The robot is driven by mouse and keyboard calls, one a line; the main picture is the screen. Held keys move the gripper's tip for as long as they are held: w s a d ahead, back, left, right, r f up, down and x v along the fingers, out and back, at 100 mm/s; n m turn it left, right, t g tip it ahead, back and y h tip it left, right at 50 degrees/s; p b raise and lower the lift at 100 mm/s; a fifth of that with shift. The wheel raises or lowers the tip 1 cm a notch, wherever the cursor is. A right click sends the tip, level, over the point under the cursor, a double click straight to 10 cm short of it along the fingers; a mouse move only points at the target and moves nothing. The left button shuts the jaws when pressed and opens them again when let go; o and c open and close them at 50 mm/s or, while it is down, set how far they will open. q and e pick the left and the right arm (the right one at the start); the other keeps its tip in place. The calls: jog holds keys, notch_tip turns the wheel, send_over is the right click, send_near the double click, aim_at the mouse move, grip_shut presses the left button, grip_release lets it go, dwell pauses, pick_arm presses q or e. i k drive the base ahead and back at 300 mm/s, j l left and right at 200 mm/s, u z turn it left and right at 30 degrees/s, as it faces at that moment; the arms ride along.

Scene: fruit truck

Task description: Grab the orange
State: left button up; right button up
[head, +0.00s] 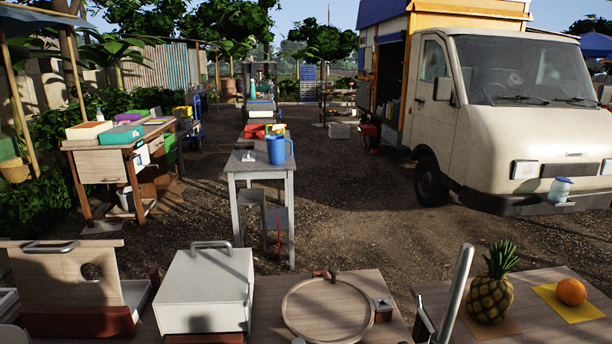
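The orange (571,291) is a small round fruit at the lower right of the head view. It rests on a yellow square mat (568,306) on the wooden table in front of me. A pineapple (490,286) stands upright just left of it on a brown mat (492,327). Nothing covers the orange. Neither of my grippers shows in this view.
A slanted metal bar (458,294) rises left of the pineapple. A round wooden tray (328,311) and a white box with a handle (206,290) sit further left. A grey table with a blue jug (276,149) and a cream truck (530,120) stand beyond.

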aim_at(571, 292)
jog(key=z, duration=1.55)
jog(key=u, duration=0.25)
jog(key=i+l+u, duration=0.2)
jog(key=u, duration=0.3)
jog(key=i+l+u, duration=0.15)
jog(key=l+u, duration=0.3)
